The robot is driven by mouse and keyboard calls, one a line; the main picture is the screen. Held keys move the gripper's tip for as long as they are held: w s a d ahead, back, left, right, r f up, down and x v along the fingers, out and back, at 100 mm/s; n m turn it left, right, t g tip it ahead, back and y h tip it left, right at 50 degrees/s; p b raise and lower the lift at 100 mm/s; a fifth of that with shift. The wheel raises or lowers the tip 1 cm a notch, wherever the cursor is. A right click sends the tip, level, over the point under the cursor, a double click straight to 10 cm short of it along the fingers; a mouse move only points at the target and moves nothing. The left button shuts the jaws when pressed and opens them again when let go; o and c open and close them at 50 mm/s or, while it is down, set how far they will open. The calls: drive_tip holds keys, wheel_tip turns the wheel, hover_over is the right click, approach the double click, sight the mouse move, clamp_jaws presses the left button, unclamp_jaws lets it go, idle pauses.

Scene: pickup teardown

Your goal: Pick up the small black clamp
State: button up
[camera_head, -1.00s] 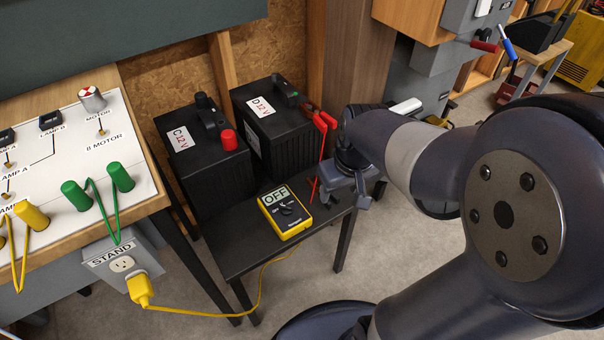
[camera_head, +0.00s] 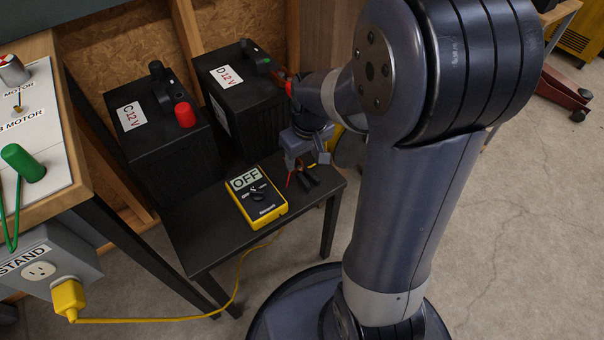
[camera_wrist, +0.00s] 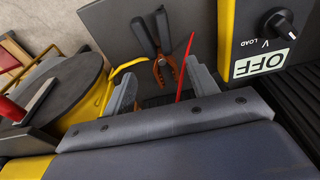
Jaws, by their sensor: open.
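The small black clamp (camera_head: 308,178) lies on the right end of the low black table. In the wrist view the clamp (camera_wrist: 158,50) shows two black handles and copper-coloured jaws, with the jaws towards me. My gripper (camera_head: 304,160) is just above the table's right end, close to the clamp. In the wrist view my gripper (camera_wrist: 162,88) is open, its two grey fingers spread with the clamp's jaws seen between and beyond them. Nothing is held. I cannot tell the exact height of the fingers over the clamp.
A yellow tester marked OFF (camera_head: 258,198) lies left of the clamp on the black table (camera_head: 205,240). A thin red piece (camera_wrist: 184,66) is beside the right finger. Battery C (camera_head: 160,130) and battery D (camera_head: 240,105) stand behind. A yellow cable (camera_head: 160,318) runs along the left.

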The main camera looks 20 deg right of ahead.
sight(301, 168)
drive_tip(key=f, duration=0.1)
drive_tip(key=f+b, duration=0.1)
drive_tip(key=f, duration=0.1)
drive_tip(key=f+b, duration=0.1)
drive_tip(key=shift+w+a+f, duration=0.2)
drive_tip(key=shift+w+a, duration=0.05)
drive_tip(key=shift+w, duration=0.15)
drive_tip(key=shift+r, duration=0.1)
drive_tip(key=shift+c, duration=0.4)
drive_tip(key=c, duration=1)
